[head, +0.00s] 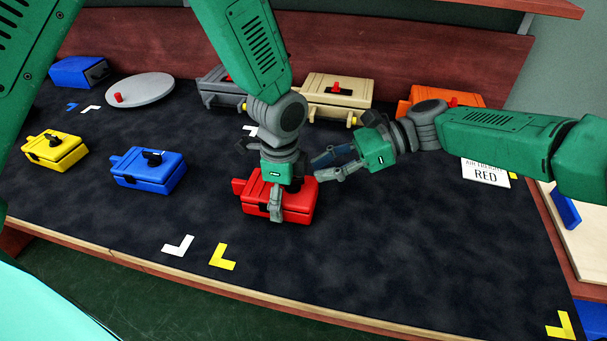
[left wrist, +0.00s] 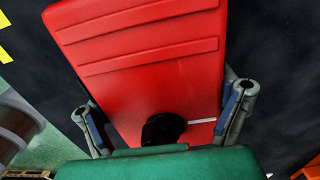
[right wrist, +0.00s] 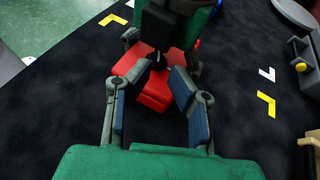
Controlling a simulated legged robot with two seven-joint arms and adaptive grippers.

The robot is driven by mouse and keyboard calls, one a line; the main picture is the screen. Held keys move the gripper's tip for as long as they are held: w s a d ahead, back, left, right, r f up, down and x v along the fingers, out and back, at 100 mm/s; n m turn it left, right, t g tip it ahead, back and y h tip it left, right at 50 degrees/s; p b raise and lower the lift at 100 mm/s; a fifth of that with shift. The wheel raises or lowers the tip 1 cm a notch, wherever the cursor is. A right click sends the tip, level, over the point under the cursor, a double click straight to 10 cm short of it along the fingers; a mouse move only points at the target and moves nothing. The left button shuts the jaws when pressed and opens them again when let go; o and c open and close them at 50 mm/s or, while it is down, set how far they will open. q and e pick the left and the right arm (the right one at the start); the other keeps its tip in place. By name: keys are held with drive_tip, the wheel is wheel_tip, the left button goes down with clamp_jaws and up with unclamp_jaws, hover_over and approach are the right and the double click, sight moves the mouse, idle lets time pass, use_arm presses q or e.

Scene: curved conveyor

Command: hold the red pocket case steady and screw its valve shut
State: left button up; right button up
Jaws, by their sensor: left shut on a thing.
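The red pocket case (head: 299,207) lies on the dark mat, partly covered by my left gripper (head: 277,200), which comes down from above. In the left wrist view the case (left wrist: 140,60) sits between the two fingers of my left gripper (left wrist: 165,118), which are shut on its sides. A black round valve knob (left wrist: 163,128) shows there near the palm. My right gripper (head: 330,165) is open and empty, just right of the case and above it. In the right wrist view its fingers (right wrist: 152,85) point at the case (right wrist: 150,98), which is partly hidden behind my left gripper.
A blue case (head: 147,178) and a yellow case (head: 55,158) stand left. A grey disc (head: 140,90), a beige case (head: 338,95) and an orange case (head: 440,98) stand at the back. The front of the mat is clear.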

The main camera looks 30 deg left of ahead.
drive_tip(key=shift+x, duration=2.15)
clamp_jaws()
drive_tip(key=shift+a, duration=0.1)
drive_tip(key=shift+w+a+r+n+g+h, duration=0.1)
drive_tip(key=shift+w+a+n+g+h, duration=0.1)
drive_tip(key=shift+a+n+g+h, duration=0.3)
drive_tip(key=shift+d, duration=0.2)
drive_tip(key=shift+d+n, duration=0.2)
drive_tip(key=shift+n, duration=0.1)
